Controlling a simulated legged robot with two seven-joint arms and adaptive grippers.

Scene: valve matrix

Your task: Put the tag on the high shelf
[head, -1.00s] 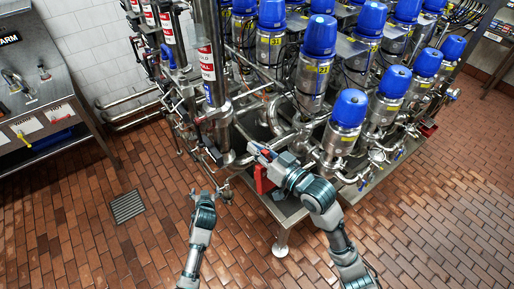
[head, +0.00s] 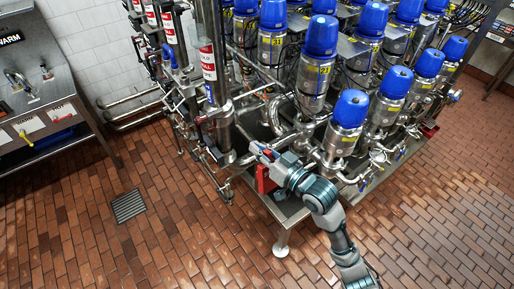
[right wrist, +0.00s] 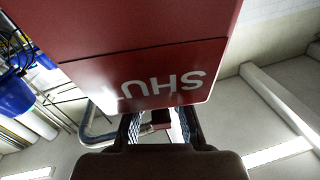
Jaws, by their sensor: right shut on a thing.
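The red tag (right wrist: 150,45) fills the upper middle of the right wrist view, close to the camera. Its pale letters, reading "SHU", appear upside down. In the head view, the red tag (head: 264,181) shows beside and below my right gripper (head: 262,153), at the near corner of the valve rig. In the right wrist view, the fingers of my right gripper (right wrist: 158,126) are shut on a small part of the tag, partly hidden by the gripper body. My left gripper is out of view. I cannot make out a high shelf for certain.
The valve rig (head: 283,221) stands close around my right gripper, with steel pipes and several blue-capped valves (head: 351,109). A steel sink counter (head: 40,88) is at the left. The brick floor is clear in front, with a drain grate (head: 128,206).

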